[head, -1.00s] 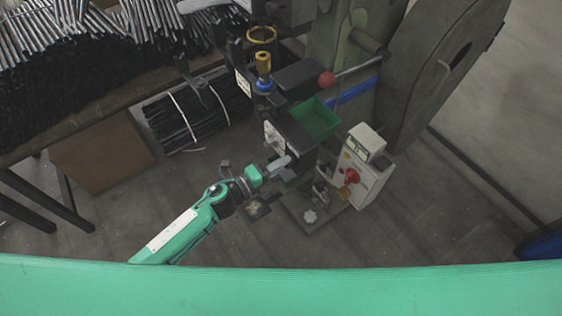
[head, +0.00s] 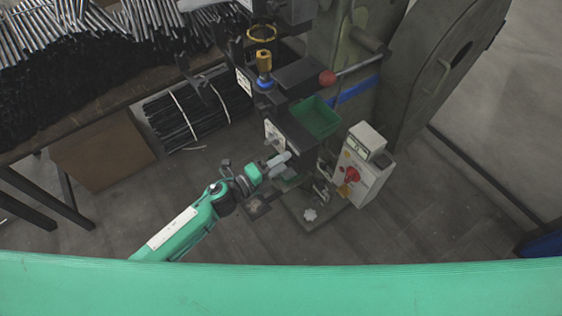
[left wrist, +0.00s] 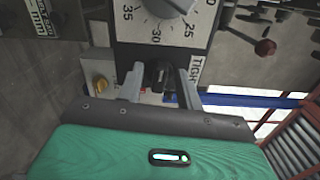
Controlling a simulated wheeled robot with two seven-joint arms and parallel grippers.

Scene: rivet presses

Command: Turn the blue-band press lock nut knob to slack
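The press with a blue band (head: 353,91) stands right of centre in the head view. In the left wrist view, a black knob (left wrist: 158,76) sits on its dark panel below a silver numbered dial (left wrist: 174,8). A white label reading TIGHT (left wrist: 195,70) is right of the knob. My left gripper (head: 280,161) is at the press front, below the green tray. In the left wrist view, its two grey fingers (left wrist: 159,84) stand open on either side of the knob, with gaps visible. The knob is hidden in the head view. My right gripper is not in view.
A green tray (head: 317,116) and a control box with a red knob (head: 351,174) are right of my left gripper. A red-ball lever (head: 327,78) sticks out above. A bench with many rods (head: 60,85) stands at the left.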

